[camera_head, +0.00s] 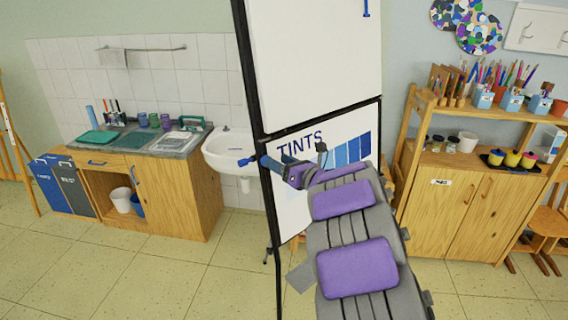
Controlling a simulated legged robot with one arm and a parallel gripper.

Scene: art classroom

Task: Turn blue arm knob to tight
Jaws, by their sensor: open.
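A small blue knob (246,162) sticks out past the left edge of the black-framed whiteboard, at mid height. A blue-grey cylindrical part (270,162) lies in line with it, in front of the black frame post. My gripper (291,171), at the far end of my grey and purple arm, is beside this part and to the right of the knob. It is open. The jaws are small and partly hidden by my arm, so I cannot tell whether they touch anything. Any loose or tight marking on the knob is too small to see.
The whiteboard (315,75) stands close ahead, with a TINTS chart (292,210) on its lower panel. A white sink (229,152) and wooden counter (173,195) are to the left. A wooden cabinet (449,204) stands right. The tiled floor at front left is clear.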

